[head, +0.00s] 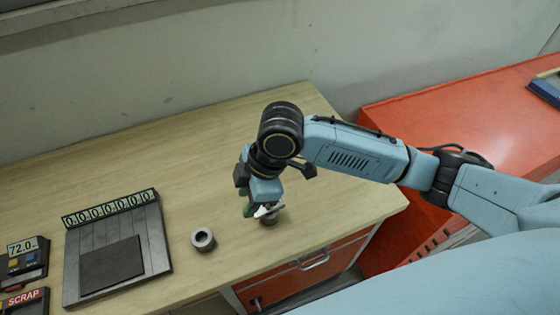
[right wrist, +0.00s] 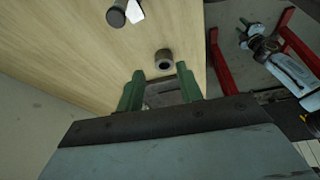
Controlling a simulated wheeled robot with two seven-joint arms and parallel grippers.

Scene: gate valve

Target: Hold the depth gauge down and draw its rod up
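In the head view my right gripper (head: 254,207) points down over the front right part of the table. A small grey round part with a white piece (head: 267,211) sits just at its fingertips, partly hidden by it. I cannot tell for sure whether this is the depth gauge; no rod shows clearly. The right wrist view shows the green fingers (right wrist: 160,82) apart, with a hollow grey cylinder (right wrist: 163,60) just beyond their tips. A black cylinder with a white piece (right wrist: 118,16) shows at the top edge.
A grey ring (head: 202,239) stands on the wooden table (head: 180,150). Left of it lies a dark slab (head: 150,255) with a row of digits. A 72.0 display (head: 22,247) and a SCRAP sign (head: 22,300) are at the far left. A red bench (head: 450,110) stands right. The table's back is clear.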

